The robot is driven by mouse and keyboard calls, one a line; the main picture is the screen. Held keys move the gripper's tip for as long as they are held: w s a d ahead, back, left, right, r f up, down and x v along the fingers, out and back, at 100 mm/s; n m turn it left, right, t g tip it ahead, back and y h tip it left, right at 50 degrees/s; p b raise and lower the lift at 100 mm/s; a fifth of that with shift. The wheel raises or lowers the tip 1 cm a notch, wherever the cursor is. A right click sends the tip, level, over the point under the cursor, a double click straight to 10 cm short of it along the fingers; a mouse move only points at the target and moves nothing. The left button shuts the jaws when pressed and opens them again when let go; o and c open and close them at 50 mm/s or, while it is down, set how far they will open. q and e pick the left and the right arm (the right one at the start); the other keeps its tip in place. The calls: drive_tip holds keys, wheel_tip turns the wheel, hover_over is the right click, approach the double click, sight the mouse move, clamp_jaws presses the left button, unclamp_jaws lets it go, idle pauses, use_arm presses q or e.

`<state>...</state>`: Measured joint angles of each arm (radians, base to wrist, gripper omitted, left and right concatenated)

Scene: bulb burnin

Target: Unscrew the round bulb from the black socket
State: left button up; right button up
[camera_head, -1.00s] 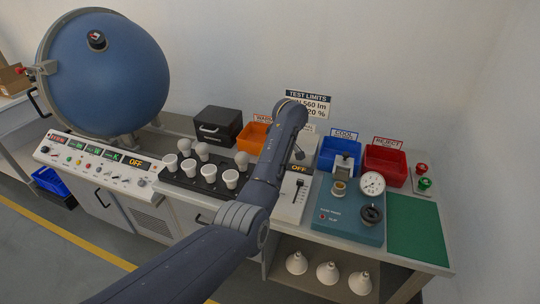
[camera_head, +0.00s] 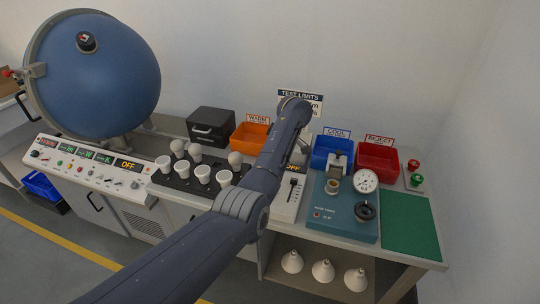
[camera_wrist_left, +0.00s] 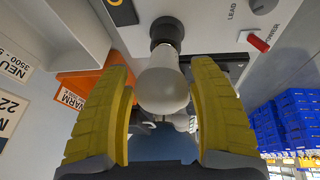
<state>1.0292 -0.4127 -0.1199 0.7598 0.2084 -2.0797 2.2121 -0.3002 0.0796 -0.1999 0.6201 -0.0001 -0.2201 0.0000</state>
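The round white bulb (camera_wrist_left: 162,85) sits in the black socket (camera_wrist_left: 166,32) in the left wrist view. My left gripper (camera_wrist_left: 160,68) has its yellow fingers on both sides of the bulb, with visible gaps to it. It is open and holds nothing. In the head view my left arm crosses in front of the bench, and the gripper and this socket are hidden behind it. My right gripper is in no view.
A black bulb rack (camera_head: 178,183) with several white bulbs stands left of my arm. Orange (camera_head: 249,137), blue (camera_head: 332,150) and red (camera_head: 378,157) bins line the back. A teal tester (camera_head: 340,220) and green mat (camera_head: 411,226) are at the right. A large blue sphere (camera_head: 95,75) stands left.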

use_arm(q)
drive_tip(key=shift+a+f+m+t, duration=0.1)
drive_tip(key=shift+m+t, duration=0.2)
drive_tip(key=shift+m, duration=0.5)
drive_tip(key=m+h, duration=0.1)
drive_tip(key=m, duration=0.1)
drive_tip(key=shift+s+m+t, duration=0.15)
drive_tip(key=shift+m+t, duration=0.15)
drive_tip(key=shift+m, duration=0.1)
drive_tip(key=m+h, duration=0.1)
drive_tip(key=m, duration=0.2)
drive_tip(key=shift+t+h, duration=0.3)
drive_tip(key=m+h, duration=0.1)
drive_tip(key=m, duration=0.3)
drive_tip(key=shift+h, duration=0.3)
drive_tip(key=m, duration=0.1)
drive_tip(key=m+h, duration=0.1)
drive_tip(key=m, duration=0.1)
drive_tip(key=m+g+h, duration=0.1)
drive_tip(key=m, duration=0.1)
drive_tip(key=shift+a, duration=0.25)
drive_tip(key=m, duration=0.2)
drive_tip(key=m+g+h, duration=0.1)
drive_tip(key=m, duration=0.3)
drive_tip(key=shift+a+g+h, duration=0.3)
drive_tip(key=shift+g, duration=0.1)
drive_tip(key=shift+o, duration=0.2)
